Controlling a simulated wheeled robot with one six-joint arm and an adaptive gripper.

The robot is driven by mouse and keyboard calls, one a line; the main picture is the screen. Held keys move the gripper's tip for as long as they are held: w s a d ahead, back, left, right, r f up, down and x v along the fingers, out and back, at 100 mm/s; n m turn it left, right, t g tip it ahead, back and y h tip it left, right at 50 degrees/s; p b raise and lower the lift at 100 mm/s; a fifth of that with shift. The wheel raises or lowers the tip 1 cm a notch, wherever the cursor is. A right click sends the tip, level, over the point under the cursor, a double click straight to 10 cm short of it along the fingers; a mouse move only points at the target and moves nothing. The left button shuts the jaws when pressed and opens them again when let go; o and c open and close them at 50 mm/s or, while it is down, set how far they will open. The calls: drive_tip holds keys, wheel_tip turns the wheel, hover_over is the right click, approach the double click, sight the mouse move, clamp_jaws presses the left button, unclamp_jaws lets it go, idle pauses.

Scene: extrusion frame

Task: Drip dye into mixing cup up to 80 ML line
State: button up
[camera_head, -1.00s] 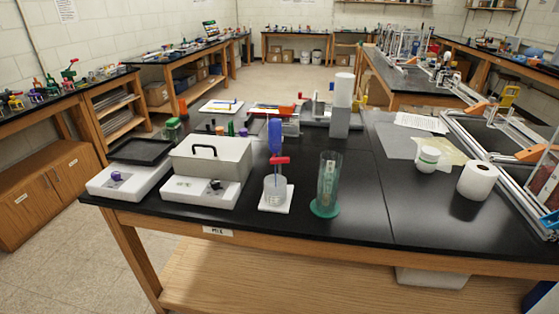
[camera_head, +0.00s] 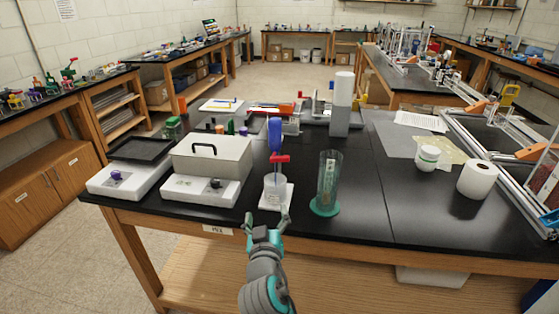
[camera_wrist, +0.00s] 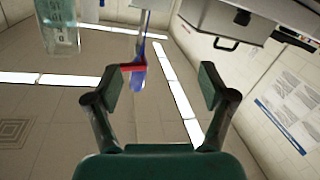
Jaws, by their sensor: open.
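A clear mixing cup (camera_head: 274,187) stands on a white pad (camera_head: 289,196) near the table's front edge. Above it is an upright blue dye vessel (camera_head: 275,135) with a red lever (camera_head: 281,159) below it. My gripper (camera_head: 266,219) is open and empty, low in front of the cup. In the wrist view my gripper (camera_wrist: 165,85) shows its two fingers wide apart. The red lever (camera_wrist: 132,67) and blue vessel (camera_wrist: 139,77) appear beyond them, nearer the left finger. The cup's liquid level and marks are too small to read.
A tall clear cylinder with a green base (camera_head: 325,208) stands right of the cup. A white roll (camera_head: 477,180) is farther right.

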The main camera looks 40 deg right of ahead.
sight(279, 160)
drive_tip(key=w+d+r+m+g+h, duration=0.2)
drive_tip(key=d+r+m+h, duration=0.15)
drive_tip(key=r, duration=0.45)
drive_tip(key=shift+y, duration=0.35)
drive_tip(key=x, duration=1.1)
drive_tip(key=shift+s, duration=0.1)
drive_tip(key=c, duration=1.2)
